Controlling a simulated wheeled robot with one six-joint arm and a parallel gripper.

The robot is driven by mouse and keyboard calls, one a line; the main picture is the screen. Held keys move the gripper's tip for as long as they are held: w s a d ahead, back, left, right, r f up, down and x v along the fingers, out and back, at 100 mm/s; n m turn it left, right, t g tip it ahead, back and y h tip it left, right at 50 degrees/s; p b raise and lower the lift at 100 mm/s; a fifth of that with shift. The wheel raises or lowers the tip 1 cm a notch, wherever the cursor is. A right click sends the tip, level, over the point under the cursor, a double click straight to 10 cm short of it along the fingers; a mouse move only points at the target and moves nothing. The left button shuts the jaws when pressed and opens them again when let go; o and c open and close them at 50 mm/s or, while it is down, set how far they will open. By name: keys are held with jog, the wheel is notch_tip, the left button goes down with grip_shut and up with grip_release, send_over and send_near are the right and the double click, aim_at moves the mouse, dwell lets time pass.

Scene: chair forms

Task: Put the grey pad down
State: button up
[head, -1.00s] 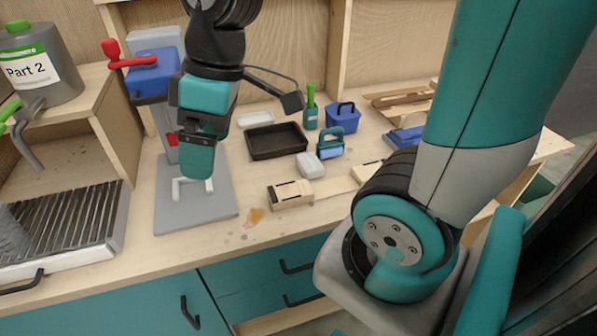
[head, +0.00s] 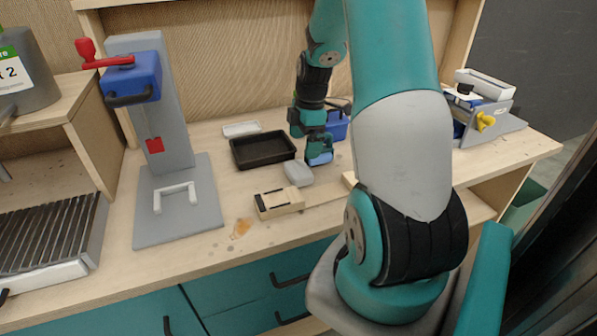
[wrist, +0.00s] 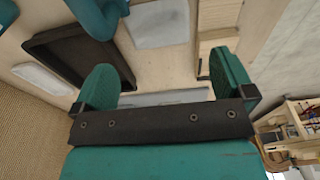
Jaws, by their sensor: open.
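The grey pad (head: 298,173) lies flat on the wooden worktop, just right of the black tray. It also shows at the top of the wrist view (wrist: 158,23), beyond my fingers. My gripper (head: 309,130) is above the worktop, up and right of the pad in the head view, near a blue, teal-handled tool (head: 320,157). In the wrist view my two teal fingers (wrist: 168,85) are spread apart with nothing held between them. The gripper is apart from the pad. My arm partly hides the tool and a blue caddy.
A black tray (head: 263,150), a white dish (head: 242,129) and a wooden block (head: 279,202) surround the pad. A blue press on a grey base (head: 180,226) stands left. A blue caddy (head: 338,126) is behind my gripper.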

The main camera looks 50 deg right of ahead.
aim_at(298, 168)
jog(key=f, duration=0.3)
jog(key=f+p, duration=0.1)
jog(key=f, duration=0.2)
jog(key=w+a+f, duration=0.1)
jog(key=f, duration=0.2)
jog(key=shift+a+p, duration=0.1)
jog(key=shift+p, duration=0.3)
jog(key=c, duration=0.7)
notch_tip(298, 168, up, 20)
jog(key=b, duration=0.2)
